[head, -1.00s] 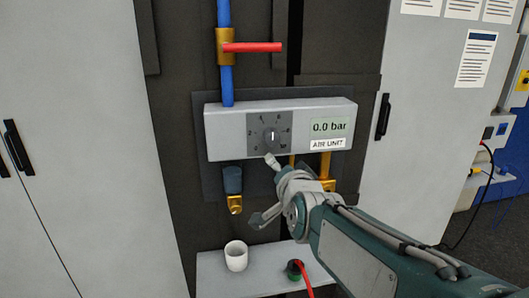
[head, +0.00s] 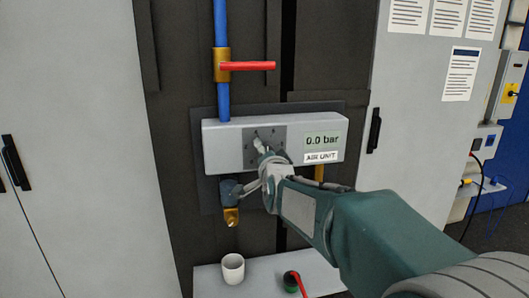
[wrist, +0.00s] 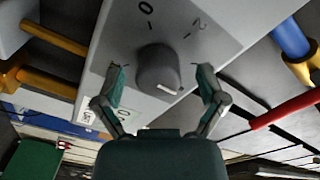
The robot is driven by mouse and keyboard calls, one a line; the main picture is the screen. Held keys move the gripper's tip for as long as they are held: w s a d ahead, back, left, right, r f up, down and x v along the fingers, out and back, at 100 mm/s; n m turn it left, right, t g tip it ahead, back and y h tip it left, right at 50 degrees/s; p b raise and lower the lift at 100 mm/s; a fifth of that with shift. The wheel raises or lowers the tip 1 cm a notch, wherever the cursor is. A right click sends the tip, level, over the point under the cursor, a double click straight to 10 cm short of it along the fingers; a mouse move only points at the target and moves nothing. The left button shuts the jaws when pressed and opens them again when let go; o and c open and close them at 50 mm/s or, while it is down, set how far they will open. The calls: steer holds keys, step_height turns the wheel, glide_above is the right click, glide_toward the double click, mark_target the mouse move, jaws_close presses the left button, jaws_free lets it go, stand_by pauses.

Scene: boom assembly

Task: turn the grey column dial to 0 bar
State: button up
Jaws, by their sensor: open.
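The grey dial knob (wrist: 157,68) stands out from the air unit's front in the wrist view. A white pointer line on it lies toward the lower right of its face. The numbers 0 and 2 show above it; part of the scale is out of view. My gripper (wrist: 160,76) is open, with one finger on each side of the knob and visible gaps between. In the head view my gripper (head: 263,153) is at the dark dial plate (head: 250,135) and hides most of the knob. The display (head: 322,140) reads 0.0 bar.
A blue pipe (head: 222,95) with a red valve lever (head: 247,66) rises above the unit. A brass fitting (head: 231,217) hangs below it. A white cup (head: 232,268) stands on a shelf (head: 207,283) below. Grey cabinets flank the column.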

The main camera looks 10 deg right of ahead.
steer(key=shift+w+d, duration=0.25)
steer(key=shift+w, duration=0.2)
steer(key=c, duration=1.1)
steer(key=shift+a, duration=0.1)
steer(key=shift+c, duration=0.2)
steer(key=shift+n, duration=0.3)
